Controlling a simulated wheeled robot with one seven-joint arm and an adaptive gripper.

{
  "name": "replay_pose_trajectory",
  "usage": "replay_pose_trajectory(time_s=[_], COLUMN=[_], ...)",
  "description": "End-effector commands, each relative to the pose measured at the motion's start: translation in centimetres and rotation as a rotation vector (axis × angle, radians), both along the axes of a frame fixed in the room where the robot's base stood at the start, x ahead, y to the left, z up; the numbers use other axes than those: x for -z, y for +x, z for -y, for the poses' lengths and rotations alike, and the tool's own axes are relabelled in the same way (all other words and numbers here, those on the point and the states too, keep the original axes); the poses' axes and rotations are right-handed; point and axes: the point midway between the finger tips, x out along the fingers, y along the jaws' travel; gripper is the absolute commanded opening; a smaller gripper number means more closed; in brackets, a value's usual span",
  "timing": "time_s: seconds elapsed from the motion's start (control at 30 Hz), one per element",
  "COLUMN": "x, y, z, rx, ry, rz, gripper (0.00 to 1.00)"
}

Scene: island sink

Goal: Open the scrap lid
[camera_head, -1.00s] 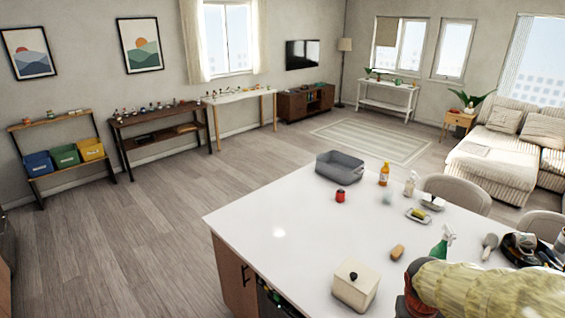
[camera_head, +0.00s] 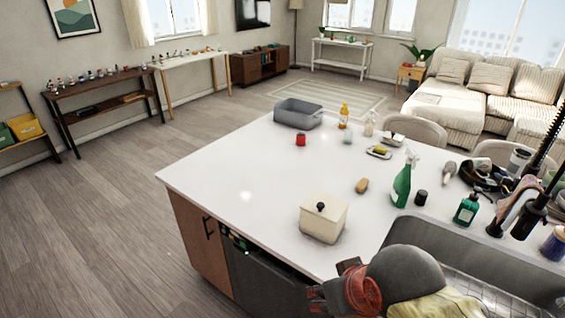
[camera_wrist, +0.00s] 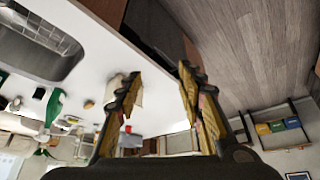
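A cream scrap box (camera_head: 322,224) stands upright on the white counter, left of the sink. Its cream lid (camera_head: 335,207), with a black knob (camera_head: 320,206) on top, sits closed on it. My gripper (camera_head: 318,299) is low in the head view, in front of the box and apart from it; its fingers are small and partly hidden there. In the wrist view my gripper (camera_wrist: 160,76) is open, with two yellowish pads spread apart and nothing between them. The cream box (camera_wrist: 137,97) shows behind the left finger, partly covered.
The sink (camera_head: 420,237) is right of the box. A green spray bottle (camera_head: 402,186), brown sponge (camera_head: 362,185), red can (camera_head: 300,139) and grey basin (camera_head: 298,113) stand farther back. The counter left of the box is clear. A dark appliance (camera_head: 262,282) is under the counter edge.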

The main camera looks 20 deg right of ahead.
Motion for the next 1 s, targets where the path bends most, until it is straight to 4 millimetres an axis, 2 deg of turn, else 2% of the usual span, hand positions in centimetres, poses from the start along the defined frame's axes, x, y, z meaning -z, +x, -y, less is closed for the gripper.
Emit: replay_pose_trajectory(time_s=[0.07,0.17,0.3,0.37,0.5,0.6,0.7,0.8,1.0], x=[0.3,0.8,1.8,2.3,4.0,5.7,7.9,10.2,14.0], y=[1.5,5.4,13.3,16.6,23.5,27.5,30.5,32.2,32.5], z=[-0.3,-1.0,-1.8,-1.7,-0.5,1.2,3.5,6.1,10.2], rx=[-0.005,-0.012,-0.002,0.012,0.071,0.13,0.201,0.274,0.387], ry=[0.011,0.037,0.075,0.085,0.083,0.057,0.01,-0.056,-0.193], rz=[0.026,0.104,0.273,0.351,0.528,0.648,0.763,0.866,1.003], gripper=[0.38,0.38,0.38,0.38,0.38,0.38,0.38,0.38,0.38])
